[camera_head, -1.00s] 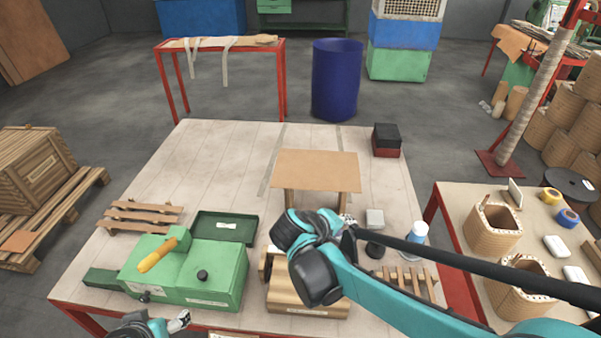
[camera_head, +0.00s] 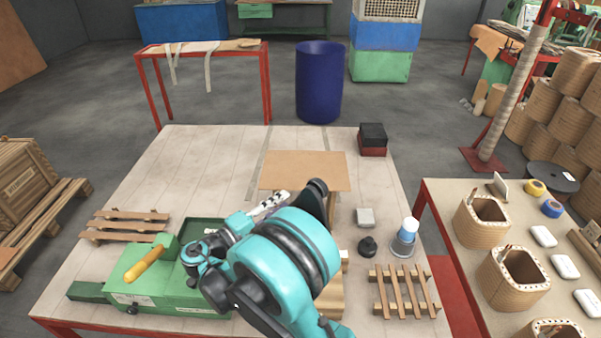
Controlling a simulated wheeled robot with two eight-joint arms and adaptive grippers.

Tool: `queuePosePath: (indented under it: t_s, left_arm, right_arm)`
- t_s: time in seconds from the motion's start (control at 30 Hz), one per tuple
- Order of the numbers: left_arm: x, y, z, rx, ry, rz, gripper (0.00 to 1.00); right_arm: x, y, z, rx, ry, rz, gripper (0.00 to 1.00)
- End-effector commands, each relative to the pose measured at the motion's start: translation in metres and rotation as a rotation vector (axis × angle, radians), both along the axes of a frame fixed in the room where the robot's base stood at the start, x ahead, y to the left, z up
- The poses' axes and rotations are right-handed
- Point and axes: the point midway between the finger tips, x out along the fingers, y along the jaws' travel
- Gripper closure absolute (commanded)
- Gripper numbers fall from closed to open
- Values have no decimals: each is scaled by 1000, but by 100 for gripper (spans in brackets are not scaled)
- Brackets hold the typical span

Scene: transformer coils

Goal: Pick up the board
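A flat tan board (camera_head: 305,168) lies level on a low stand on the workbench, right of the bench's middle. My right gripper (camera_head: 282,196) is just in front of the board's near left edge in the head view. I cannot tell whether it touches the board, and its fingers are too small and turned to show a gap. My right arm hides part of the stand and the space below the board. My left gripper is out of view.
A green tool (camera_head: 150,285) with a yellow handle and a slatted wooden rack (camera_head: 125,225) stand on the left of the bench. A white-capped bottle (camera_head: 405,240), a dark knob (camera_head: 367,247) and another rack (camera_head: 405,292) stand right. The far left bench top is clear.

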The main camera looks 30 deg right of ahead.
Motion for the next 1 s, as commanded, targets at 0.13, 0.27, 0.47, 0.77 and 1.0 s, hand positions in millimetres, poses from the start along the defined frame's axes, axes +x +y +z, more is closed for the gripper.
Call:
queuePosePath:
  t_s: [0.13,0.27,0.47,0.77,1.0]
  left_arm:
    - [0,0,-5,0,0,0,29]
    - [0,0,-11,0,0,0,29]
    - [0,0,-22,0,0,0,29]
    - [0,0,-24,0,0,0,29]
    - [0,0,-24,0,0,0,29]
  right_arm:
    - [3,-16,-1,1,0,-3,73]
    - [4,-30,0,2,1,-2,73]
    - [7,-59,3,3,2,-2,73]
    - [11,-69,5,3,2,1,73]
    - [11,-69,5,3,2,1,100]
